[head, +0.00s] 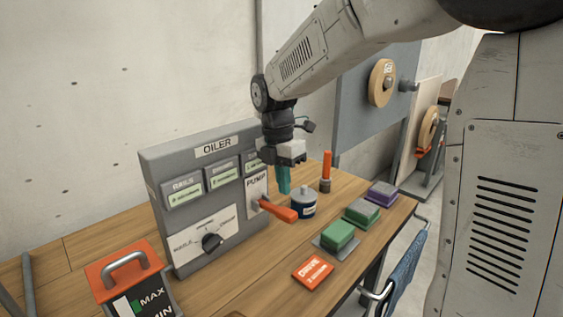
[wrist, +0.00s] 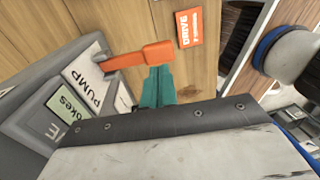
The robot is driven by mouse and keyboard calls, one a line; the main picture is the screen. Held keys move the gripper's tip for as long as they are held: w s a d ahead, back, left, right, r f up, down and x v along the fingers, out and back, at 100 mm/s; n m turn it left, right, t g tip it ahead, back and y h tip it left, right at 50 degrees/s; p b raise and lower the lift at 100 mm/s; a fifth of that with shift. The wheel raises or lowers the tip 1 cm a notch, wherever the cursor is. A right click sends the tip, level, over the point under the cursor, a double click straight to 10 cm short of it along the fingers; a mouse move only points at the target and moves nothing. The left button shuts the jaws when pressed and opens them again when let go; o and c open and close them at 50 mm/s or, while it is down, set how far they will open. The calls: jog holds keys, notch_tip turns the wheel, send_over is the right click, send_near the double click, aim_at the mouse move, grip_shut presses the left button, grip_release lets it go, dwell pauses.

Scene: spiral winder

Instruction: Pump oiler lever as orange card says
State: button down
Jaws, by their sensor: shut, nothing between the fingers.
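The grey oiler box (head: 205,200) stands on the table, with a PUMP plate (head: 257,184) on its right side. The orange pump lever (head: 278,210) sticks out from that plate toward the front right; it also shows in the wrist view (wrist: 140,56). The orange card (head: 313,271) lies flat on the table and reads DRIVE with a smaller line I cannot read for sure; the wrist view shows it too (wrist: 190,27). My gripper (head: 284,190), with teal fingers, is shut and empty, pointing down behind and above the lever. In the wrist view its fingertips (wrist: 157,72) appear close beside the lever; I cannot tell whether they touch.
A dark blue tin (head: 303,207) and an upright orange-handled tool (head: 326,172) stand right of my gripper. A selector knob (head: 212,242) is on the box front. An orange-topped MAX/MIN container (head: 125,275) stands front left.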

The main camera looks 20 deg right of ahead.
aim_at(289, 212)
jog(key=f, duration=0.5)
jog(key=shift+s+d, duration=0.15)
jog(key=shift+s, duration=0.15)
jog(key=shift+r, duration=0.1)
jog(key=shift+s+d+f+t+y, duration=0.15)
jog(key=shift+s+f+t+y, duration=0.2)
jog(key=shift+f+t, duration=0.35)
jog(key=shift+s+d+f+t, duration=0.1)
jog(key=shift+s+f+t, duration=0.15)
jog(key=shift+f+t, duration=0.3)
jog(key=shift+s+f, duration=0.2)
jog(key=shift+f, duration=1.5)
jog(key=shift+s+f, duration=0.15)
